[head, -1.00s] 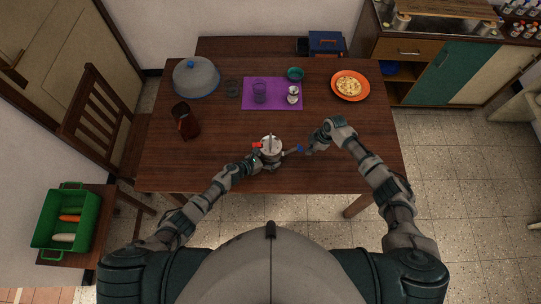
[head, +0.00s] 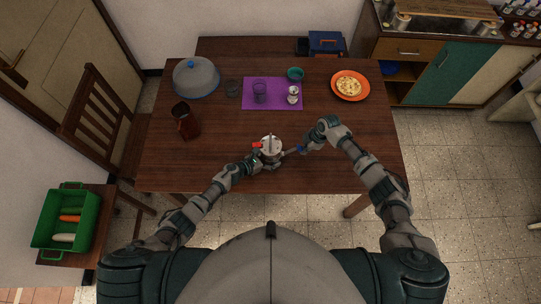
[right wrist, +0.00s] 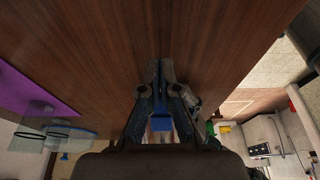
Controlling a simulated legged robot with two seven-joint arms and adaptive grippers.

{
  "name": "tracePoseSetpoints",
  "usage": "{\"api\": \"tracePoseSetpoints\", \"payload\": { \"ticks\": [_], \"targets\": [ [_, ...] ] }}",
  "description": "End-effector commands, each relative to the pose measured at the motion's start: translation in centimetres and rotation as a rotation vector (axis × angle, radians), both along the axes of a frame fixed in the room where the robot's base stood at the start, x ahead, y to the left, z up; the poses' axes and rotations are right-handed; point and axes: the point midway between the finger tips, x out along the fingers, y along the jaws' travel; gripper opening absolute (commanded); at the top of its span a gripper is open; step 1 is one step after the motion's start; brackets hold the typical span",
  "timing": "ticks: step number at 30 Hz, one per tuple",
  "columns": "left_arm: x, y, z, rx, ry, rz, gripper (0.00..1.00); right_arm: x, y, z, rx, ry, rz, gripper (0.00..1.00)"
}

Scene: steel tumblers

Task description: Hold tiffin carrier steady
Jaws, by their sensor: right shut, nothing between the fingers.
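The tiffin carrier (head: 271,147) is a small steel can standing upright near the front middle of the table.
A dark red container (head: 184,121) stands at the left of the table (head: 225,132). Farther back are a domed grey lid (head: 196,76), a purple mat (head: 275,102) with cups and an orange plate (head: 350,85) of food. The table's right front is clear.

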Motion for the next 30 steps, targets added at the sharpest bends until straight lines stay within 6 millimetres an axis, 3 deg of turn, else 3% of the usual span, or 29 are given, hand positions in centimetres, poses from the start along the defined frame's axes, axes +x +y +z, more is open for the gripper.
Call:
{"api": "tracePoseSetpoints", "payload": {
  "ticks": [30],
  "targets": [
    [-0.1, 0.0, -0.1, -0.001, 0.002, 0.000, 0.44, -0.1, 2.7, 0.4, 0.002, 0.000, 0.002, 0.00]
  ]
}}
